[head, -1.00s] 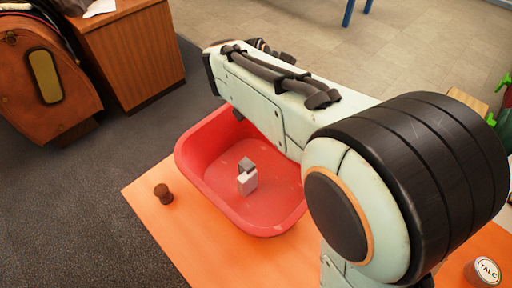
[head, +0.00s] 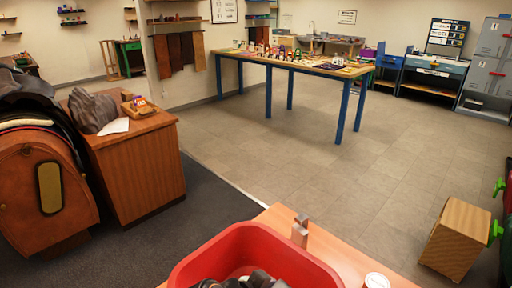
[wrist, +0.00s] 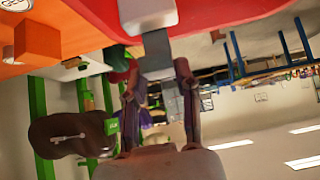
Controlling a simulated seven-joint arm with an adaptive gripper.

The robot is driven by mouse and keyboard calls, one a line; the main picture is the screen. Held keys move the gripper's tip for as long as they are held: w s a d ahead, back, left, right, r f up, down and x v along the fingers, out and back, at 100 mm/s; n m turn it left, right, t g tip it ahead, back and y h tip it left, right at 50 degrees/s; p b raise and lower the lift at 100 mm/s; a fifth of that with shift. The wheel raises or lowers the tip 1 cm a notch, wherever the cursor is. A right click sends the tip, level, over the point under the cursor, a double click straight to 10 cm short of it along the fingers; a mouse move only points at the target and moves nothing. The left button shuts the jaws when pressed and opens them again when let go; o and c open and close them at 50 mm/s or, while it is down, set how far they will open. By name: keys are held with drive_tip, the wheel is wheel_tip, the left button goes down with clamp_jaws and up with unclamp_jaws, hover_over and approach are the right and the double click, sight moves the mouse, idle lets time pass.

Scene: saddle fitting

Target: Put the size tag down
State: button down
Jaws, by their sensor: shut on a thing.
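In the wrist view, my gripper (wrist: 158,72) is shut, its two dark fingers on either side of a small grey piece (wrist: 157,62), which I take to be the size tag. A pale block (wrist: 147,14) shows just beyond it, against the red tub; I cannot tell whether the two are joined. In the head view, the red tub (head: 262,236) stands on the orange table, cut off by the bottom edge. Dark shapes show inside it; I cannot tell whether they are my gripper. Whether the tag touches any surface is not visible.
A small grey-brown upright piece (head: 300,233) shows just behind the tub's far rim. A white-lidded tin (head: 377,281) stands to its right on the orange table (head: 345,258). A wooden box (head: 455,238) is beyond. The floor behind is open.

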drive_tip(key=w+a+f, duration=0.2)
drive_tip(key=w+f, duration=0.8)
drive_tip(key=f, duration=0.1)
drive_tip(key=shift+w+f, duration=0.2)
drive_tip(key=shift+f, duration=0.15)
drive_tip(key=c, duration=0.8)
unclamp_jaws()
